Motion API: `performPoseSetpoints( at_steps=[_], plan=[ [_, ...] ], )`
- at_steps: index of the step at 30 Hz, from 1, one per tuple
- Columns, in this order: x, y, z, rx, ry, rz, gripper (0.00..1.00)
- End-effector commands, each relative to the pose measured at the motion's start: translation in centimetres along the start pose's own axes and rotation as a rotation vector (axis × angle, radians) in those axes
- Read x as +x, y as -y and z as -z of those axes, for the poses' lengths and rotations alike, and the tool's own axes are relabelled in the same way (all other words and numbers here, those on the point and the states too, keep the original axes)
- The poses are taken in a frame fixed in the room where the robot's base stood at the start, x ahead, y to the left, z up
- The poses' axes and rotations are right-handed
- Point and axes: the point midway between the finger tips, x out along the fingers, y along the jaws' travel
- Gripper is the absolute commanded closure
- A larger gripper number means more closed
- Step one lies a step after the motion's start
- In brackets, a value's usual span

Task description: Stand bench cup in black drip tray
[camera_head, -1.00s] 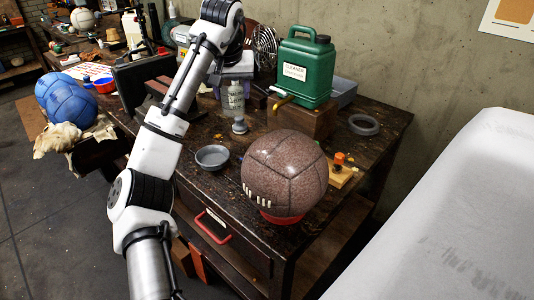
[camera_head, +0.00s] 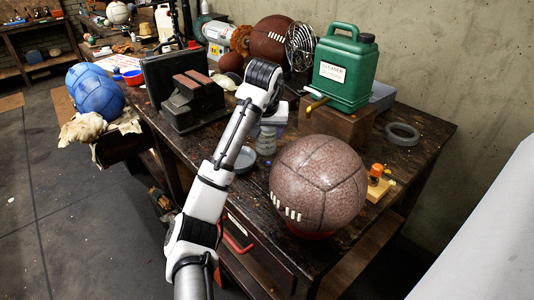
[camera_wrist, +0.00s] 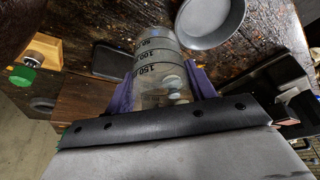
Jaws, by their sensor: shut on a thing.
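The bench cup (camera_wrist: 160,62), clear with dark measuring marks, is held between my gripper's purple fingers in the wrist view. Its lower end points away from the camera. In the head view the cup (camera_head: 267,139) hangs below my gripper (camera_head: 272,118), about upright, behind the grey round dish. Whether its base touches the bench is unclear. A dark shallow rectangular tray (camera_wrist: 110,62), likely the black drip tray, lies left of the cup in the wrist view, beside the wooden block. I cannot make it out in the head view, where the large ball blocks part of the bench.
The grey dish (camera_head: 243,159) is close to the cup. The large brown ball (camera_head: 318,186) stands at the bench front. The green cleaner jug (camera_head: 344,70) stands on a wooden block (camera_head: 337,124). A grey ring (camera_head: 402,134) and an orange-knobbed piece (camera_head: 377,174) are at right.

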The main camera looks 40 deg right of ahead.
Motion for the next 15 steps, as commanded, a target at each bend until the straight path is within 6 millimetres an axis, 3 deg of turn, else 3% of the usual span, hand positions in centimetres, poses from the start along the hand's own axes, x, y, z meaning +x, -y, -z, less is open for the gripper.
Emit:
performPoseSetpoints(
  at_steps=[3,11,15],
  plan=[
    [1.9,0.1,-0.8,0.000,0.001,0.000,0.71],
    [3.7,0.1,-1.5,-0.001,0.001,0.001,0.71],
    [5.6,0.1,-2.4,-0.001,0.001,0.001,0.71]
  ],
)
